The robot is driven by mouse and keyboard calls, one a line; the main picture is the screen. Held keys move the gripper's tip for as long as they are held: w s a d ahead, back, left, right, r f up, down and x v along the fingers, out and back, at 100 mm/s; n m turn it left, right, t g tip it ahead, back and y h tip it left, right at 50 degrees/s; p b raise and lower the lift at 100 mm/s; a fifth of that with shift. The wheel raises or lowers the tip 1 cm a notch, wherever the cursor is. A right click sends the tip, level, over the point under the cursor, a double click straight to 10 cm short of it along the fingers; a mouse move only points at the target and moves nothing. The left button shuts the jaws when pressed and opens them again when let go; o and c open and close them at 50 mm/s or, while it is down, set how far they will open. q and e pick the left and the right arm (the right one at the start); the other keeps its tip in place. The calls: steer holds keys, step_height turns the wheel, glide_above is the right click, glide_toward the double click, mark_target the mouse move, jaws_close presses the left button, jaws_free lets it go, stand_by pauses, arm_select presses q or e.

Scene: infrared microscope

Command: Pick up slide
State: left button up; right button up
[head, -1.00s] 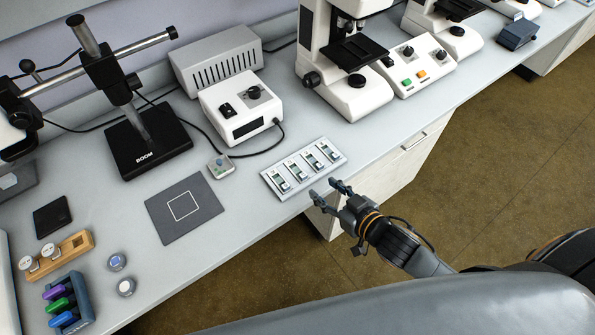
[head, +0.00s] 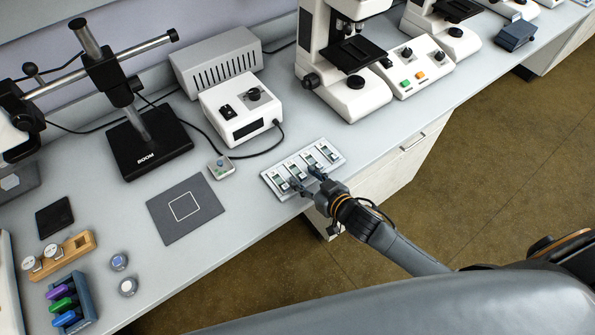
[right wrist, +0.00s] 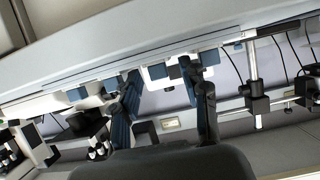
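A pale slide tray (head: 341,157) lies near the front edge of the bench in the head view. It holds several slides side by side, such as a slide (head: 328,153) toward the right end. My right gripper (head: 306,181) is at the tray's front side, fingers pointing toward the slides and spread apart. In the right wrist view my right gripper (right wrist: 162,78) is also open, with no slide seen held between its fingers. The fingertips overlap the front of the tray in the head view; I cannot tell whether they touch it. My left gripper is not in view.
A dark mat (head: 187,209) with a white square lies left of the tray. A white control box (head: 240,110) and a microscope (head: 358,98) stand behind it. A small grey box (head: 221,167) is nearby. Bench between mat and tray is clear.

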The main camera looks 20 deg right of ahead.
steer(key=c, duration=0.6)
